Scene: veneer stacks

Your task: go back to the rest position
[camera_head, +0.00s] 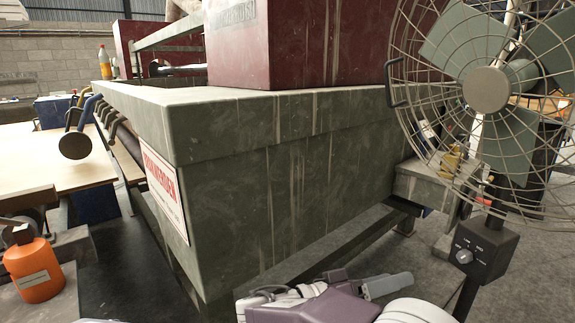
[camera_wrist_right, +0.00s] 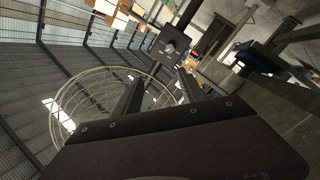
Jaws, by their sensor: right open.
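My right arm shows at the bottom of the head view in purple and white, with the grey end of my right gripper (camera_head: 387,286) low in front of the large grey machine (camera_head: 300,185). In the right wrist view, the two dark fingers of my right gripper (camera_wrist_right: 160,88) stand apart, with nothing seen between them. I see no veneer held. My left gripper is not in the head view.
A caged fan (camera_head: 486,90) stands close on the right, with a control box (camera_head: 487,250) on its post. An orange container (camera_head: 34,270) is at lower left, near a pale wooden table (camera_head: 40,165).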

